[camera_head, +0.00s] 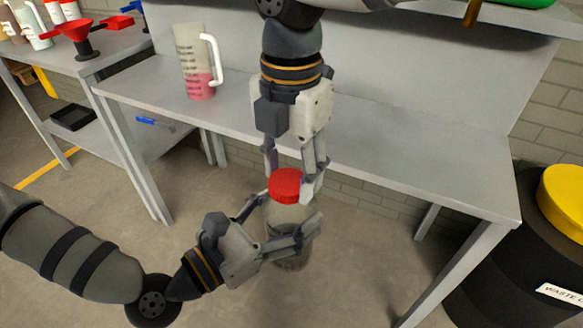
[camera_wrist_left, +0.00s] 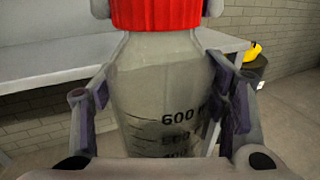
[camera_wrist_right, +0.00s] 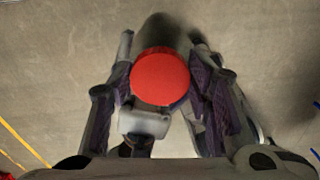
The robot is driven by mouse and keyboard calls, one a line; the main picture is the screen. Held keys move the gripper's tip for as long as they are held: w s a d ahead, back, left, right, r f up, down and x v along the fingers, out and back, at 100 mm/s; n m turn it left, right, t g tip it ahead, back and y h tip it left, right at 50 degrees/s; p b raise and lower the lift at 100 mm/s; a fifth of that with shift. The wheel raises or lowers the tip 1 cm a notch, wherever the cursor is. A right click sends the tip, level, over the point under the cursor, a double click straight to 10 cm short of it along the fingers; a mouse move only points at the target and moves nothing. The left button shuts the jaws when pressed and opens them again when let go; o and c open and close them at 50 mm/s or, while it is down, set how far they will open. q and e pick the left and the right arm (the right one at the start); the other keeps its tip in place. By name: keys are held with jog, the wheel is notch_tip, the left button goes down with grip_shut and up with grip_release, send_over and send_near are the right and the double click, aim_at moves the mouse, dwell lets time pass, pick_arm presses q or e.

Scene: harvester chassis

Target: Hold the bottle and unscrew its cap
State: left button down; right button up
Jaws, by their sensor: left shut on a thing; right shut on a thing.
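The bottle (camera_head: 290,222) is clear with dark volume marks and is held upright in front of the bench, off the floor. My left gripper (camera_head: 282,236) is shut around its body from the left; the bottle also shows in the left wrist view (camera_wrist_left: 158,95). The red cap (camera_head: 285,185) sits on top of the bottle, and in the left wrist view the cap (camera_wrist_left: 157,14) meets the bottle neck. My right gripper (camera_head: 294,185) comes from above and is shut on the cap. In the right wrist view the round cap (camera_wrist_right: 160,77) lies between the fingers.
A grey bench (camera_head: 400,155) stands behind the grippers, with a jug (camera_head: 197,70) of pink liquid on it. A side table (camera_head: 100,40) at the left bears a red funnel (camera_head: 77,32). A dark waste drum (camera_head: 520,250) stands at the right.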

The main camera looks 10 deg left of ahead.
jog(key=shift+w+r, duration=0.1)
jog(key=shift+r, duration=0.05)
jog(key=shift+r, duration=1)
